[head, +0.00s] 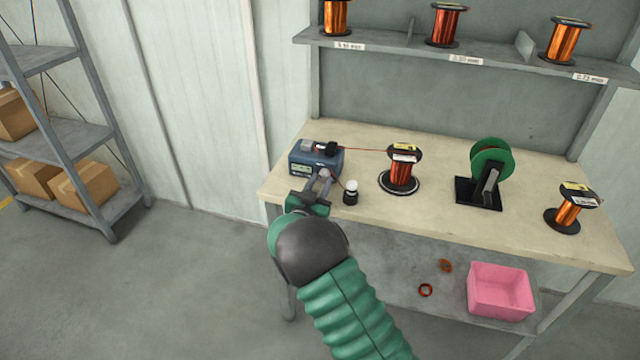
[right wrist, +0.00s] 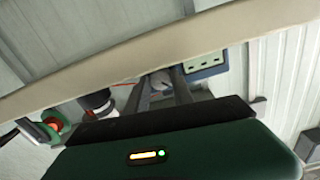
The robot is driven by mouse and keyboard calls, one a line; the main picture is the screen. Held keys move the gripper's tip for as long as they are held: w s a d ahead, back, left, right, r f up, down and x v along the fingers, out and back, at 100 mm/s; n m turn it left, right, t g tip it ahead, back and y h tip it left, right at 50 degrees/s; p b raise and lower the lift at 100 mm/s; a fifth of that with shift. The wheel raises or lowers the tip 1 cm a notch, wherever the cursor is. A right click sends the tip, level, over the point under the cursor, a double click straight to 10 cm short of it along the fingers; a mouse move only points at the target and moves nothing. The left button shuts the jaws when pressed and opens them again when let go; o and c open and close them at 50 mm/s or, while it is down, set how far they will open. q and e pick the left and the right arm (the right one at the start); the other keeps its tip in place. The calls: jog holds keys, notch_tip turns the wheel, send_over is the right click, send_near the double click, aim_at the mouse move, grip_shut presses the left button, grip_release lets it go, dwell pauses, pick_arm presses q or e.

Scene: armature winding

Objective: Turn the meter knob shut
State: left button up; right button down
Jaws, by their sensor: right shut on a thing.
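The blue meter (head: 303,160) stands at the left end of the workbench, with a pale display on its front. It also shows in the right wrist view (right wrist: 206,64). My right gripper (head: 322,181) is at the right part of the meter's front. In the right wrist view its two dark fingers (right wrist: 170,88) are shut on a small pale grey piece, the meter knob (right wrist: 159,81). In the head view the fingers hide the knob, and its turn angle cannot be read. My left gripper is not in view.
A red wire runs from the meter to a copper spool (head: 402,171). A small black bottle with a white top (head: 351,193) stands close right of my gripper. A green reel (head: 491,157) and another spool (head: 572,209) are further right. A pink bin (head: 500,291) sits on the lower shelf.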

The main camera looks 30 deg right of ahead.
jog(key=shift+f, duration=0.1)
jog(key=m+b, duration=0.3)
jog(key=m, duration=0.2)
jog(key=shift+m+b, duration=0.35)
jog(key=shift+m, duration=0.05)
jog(key=m+b, duration=0.3)
jog(key=m, duration=0.1)
jog(key=shift+w+b, duration=0.1)
jog(key=shift+b, duration=0.3)
jog(key=m+b, duration=1.1)
jog(key=b, duration=0.1)
jog(key=shift+y, duration=0.3)
jog(key=m+b, duration=1)
jog(key=b, duration=0.2)
jog(key=shift+m+t, duration=0.3)
jog(key=shift+m+b, duration=1.9)
jog(key=shift+b, duration=0.1)
